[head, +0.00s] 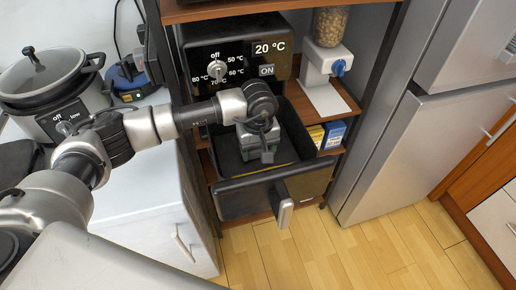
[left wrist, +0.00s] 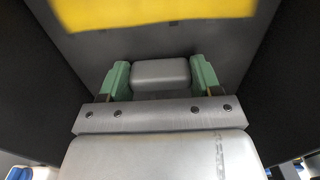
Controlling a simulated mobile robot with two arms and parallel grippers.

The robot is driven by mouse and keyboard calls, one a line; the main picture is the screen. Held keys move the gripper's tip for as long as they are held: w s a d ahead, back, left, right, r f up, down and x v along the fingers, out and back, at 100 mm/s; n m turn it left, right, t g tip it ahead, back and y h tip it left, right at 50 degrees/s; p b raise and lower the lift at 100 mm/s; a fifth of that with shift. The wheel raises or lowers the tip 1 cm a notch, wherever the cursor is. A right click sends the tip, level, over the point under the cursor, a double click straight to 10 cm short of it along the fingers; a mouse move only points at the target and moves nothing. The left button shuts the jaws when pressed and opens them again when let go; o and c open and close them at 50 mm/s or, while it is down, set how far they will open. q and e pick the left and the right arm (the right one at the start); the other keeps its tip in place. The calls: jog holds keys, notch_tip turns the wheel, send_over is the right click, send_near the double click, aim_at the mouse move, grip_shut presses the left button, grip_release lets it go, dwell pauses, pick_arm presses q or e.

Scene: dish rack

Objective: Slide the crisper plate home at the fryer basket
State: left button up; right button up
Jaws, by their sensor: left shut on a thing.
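The black fryer basket (head: 305,130) is pulled out of the fryer (head: 240,45) like a drawer, its handle (head: 284,205) facing front. The grey crisper plate (head: 228,160) lies low inside the basket, partly hidden by my arm. My left gripper (head: 264,154) reaches down into the basket. In the left wrist view, the green fingers of my left gripper (left wrist: 160,80) are shut on a grey rounded block (left wrist: 160,72), seemingly the grip of the crisper plate (left wrist: 85,50). A yellow patch shows beyond the plate, towards the basket front. My right gripper is not in view.
A slow cooker (head: 50,85) stands on the white counter (head: 150,195) at left. A food dispenser (head: 325,60) and small yellow and blue boxes (head: 333,134) sit on the shelves at right. A fridge (head: 400,130) stands further right. The wooden floor ahead is clear.

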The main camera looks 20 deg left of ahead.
pick_arm(q)
jog(key=o, duration=1.2)
jog(key=shift+c, duration=0.2)
notch_tip(320, 180, up, 11)
jog(key=b, duration=0.1)
jog(key=shift+f, duration=0.15)
